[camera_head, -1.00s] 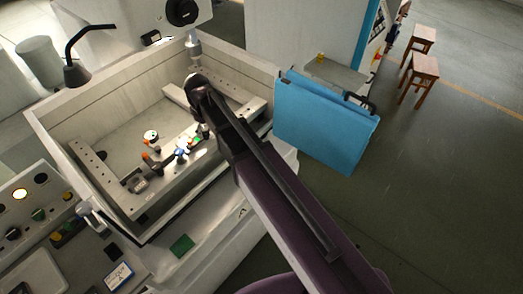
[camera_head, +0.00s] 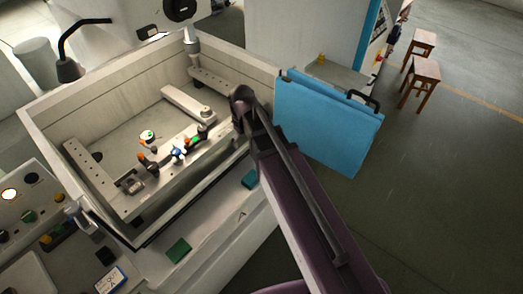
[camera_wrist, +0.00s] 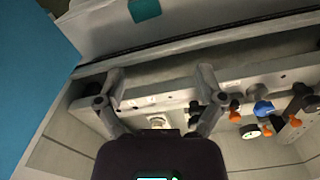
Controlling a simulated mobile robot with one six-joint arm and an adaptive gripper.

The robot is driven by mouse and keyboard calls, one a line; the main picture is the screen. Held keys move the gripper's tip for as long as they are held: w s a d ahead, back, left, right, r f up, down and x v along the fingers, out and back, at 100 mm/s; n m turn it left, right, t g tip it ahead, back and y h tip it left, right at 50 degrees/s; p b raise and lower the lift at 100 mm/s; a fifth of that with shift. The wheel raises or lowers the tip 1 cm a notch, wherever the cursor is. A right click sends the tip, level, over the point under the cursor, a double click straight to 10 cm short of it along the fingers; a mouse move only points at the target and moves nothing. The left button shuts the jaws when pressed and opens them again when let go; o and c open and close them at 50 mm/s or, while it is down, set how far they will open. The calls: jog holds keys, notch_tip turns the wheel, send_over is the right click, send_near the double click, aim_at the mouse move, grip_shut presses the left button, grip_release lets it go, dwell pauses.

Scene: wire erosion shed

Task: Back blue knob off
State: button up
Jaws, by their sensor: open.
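The blue knob (camera_head: 177,151) sits on a rail inside the machine's open tank, between orange-tipped dark clamps. It also shows right of centre in the wrist view (camera_wrist: 263,108), beside several orange knobs and a white round dial. My gripper (camera_wrist: 161,76) is open and empty in the wrist view, with its two fingers spread over the near rail. The blue knob is outside the fingers, to the right of the right finger. In the head view my arm ends over the tank's right side, and I cannot make out the fingers there.
The tank wall (camera_head: 85,95) surrounds the rails. A large blue panel (camera_head: 325,120) stands close to the right of my arm. A control panel (camera_head: 30,215) is at left. Two teal-green blocks (camera_head: 178,250) lie on the front ledge. Wooden stools (camera_head: 420,80) stand far right.

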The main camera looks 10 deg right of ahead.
jog(key=s+d+f+m+b, duration=0.2)
jog(key=d, duration=0.3)
jog(key=shift+s+d+f, duration=0.15)
jog(key=shift+s+d, duration=0.05)
jog(key=shift+d, duration=0.05)
jog(key=shift+o, duration=0.4)
jog(key=shift+a, duration=0.1)
jog(key=w+a+r+n+p, duration=0.2)
jog(key=a+n, duration=0.3)
jog(key=a, duration=0.5)
jog(key=w+a+r+n+p, duration=0.1)
jog(key=a+r+n+p, duration=0.3)
jog(key=a, duration=0.6)
jog(key=w+a+r+n+p, duration=0.2)
jog(key=a+r+n+p, duration=0.2)
jog(key=a+n, duration=0.4)
jog(key=a, duration=0.2)
jog(key=shift+w+a, duration=0.35)
jog(key=shift+a, duration=0.05)
